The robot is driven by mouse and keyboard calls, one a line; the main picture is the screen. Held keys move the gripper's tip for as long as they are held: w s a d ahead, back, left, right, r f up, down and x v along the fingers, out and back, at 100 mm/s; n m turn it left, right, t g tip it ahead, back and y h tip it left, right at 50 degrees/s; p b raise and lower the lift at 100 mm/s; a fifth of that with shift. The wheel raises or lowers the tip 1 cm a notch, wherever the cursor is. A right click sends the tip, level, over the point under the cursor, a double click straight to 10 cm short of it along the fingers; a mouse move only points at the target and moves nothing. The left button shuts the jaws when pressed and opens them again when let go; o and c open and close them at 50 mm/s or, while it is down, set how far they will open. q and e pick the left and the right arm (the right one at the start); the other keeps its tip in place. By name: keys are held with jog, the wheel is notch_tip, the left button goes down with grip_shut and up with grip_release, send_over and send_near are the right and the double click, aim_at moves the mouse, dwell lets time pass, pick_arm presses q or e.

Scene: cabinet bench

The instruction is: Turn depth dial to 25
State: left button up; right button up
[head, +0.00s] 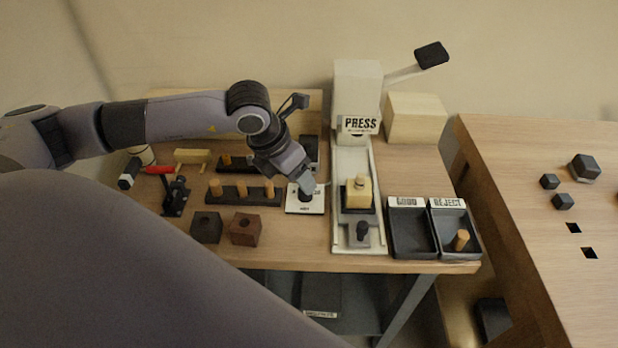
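The depth dial is a dark knob (306,195) on a small white plate (291,206) near the front of the bench, left of the press. The plate's markings are too small to read, so I cannot tell the dial's setting. My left gripper (306,187) points down right at the knob and hides part of it. It looks in contact with the knob or just above it; whether its fingers are open or shut on the knob is not clear. My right gripper is not in view.
The press (358,90) with its raised lever stands right of the dial, a yellow block (357,192) on its track. Dark trays (408,232) lie further right. A peg rack (244,197) and two dark cubes (245,229) sit left of the dial.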

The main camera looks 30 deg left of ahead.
pick_arm(q)
jog(key=shift+w+a+f+y, duration=0.35)
jog(key=shift+w+a, duration=0.1)
jog(key=shift+a, duration=0.1)
jog(key=shift+p+x, duration=0.4)
jog(key=shift+x, duration=2.55)
jog(key=c, duration=1.1)
